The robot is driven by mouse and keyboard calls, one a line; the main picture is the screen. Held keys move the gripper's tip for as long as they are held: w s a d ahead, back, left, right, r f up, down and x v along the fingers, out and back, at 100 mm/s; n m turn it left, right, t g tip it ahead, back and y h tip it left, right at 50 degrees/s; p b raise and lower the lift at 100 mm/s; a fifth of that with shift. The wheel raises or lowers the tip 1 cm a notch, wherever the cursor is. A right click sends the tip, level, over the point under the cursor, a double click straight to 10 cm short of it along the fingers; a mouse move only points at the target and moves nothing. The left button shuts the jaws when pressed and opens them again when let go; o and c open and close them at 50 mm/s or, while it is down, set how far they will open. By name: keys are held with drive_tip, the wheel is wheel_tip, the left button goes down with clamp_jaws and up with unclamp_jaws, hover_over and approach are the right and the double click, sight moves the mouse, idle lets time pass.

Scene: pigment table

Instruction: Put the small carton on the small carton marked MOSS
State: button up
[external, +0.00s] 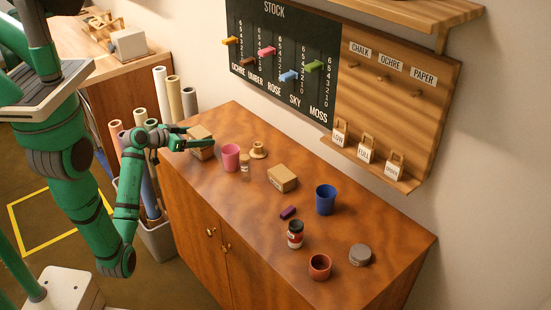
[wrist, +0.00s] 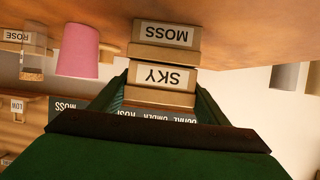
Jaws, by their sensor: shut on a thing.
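The small carton marked SKY (wrist: 162,76) is between the fingers of my gripper (wrist: 163,98), which is shut on it. The wrist view is upside down. The carton marked MOSS (wrist: 165,38) stands on the table directly below the SKY carton, roughly lined up with it. No clear gap shows between them, but I cannot tell if the SKY carton's weight rests on it. In the external view my gripper (external: 196,142) is at the table's far left end, partly covering the cartons (external: 204,153).
A pink cup (external: 231,158), a corked jar (external: 245,163) and a wooden stand (external: 258,150) are right of the cartons. Another carton (external: 283,178), a blue cup (external: 325,199) and smaller items stand further right. Paper rolls (external: 174,97) stand beside the table's left end.

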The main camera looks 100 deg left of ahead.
drive_tip(key=shift+f, duration=0.1)
drive_tip(key=o, duration=1.1)
drive_tip(key=shift+r, duration=0.2)
drive_tip(key=v, duration=1.2)
drive_tip(key=shift+w, duration=0.15)
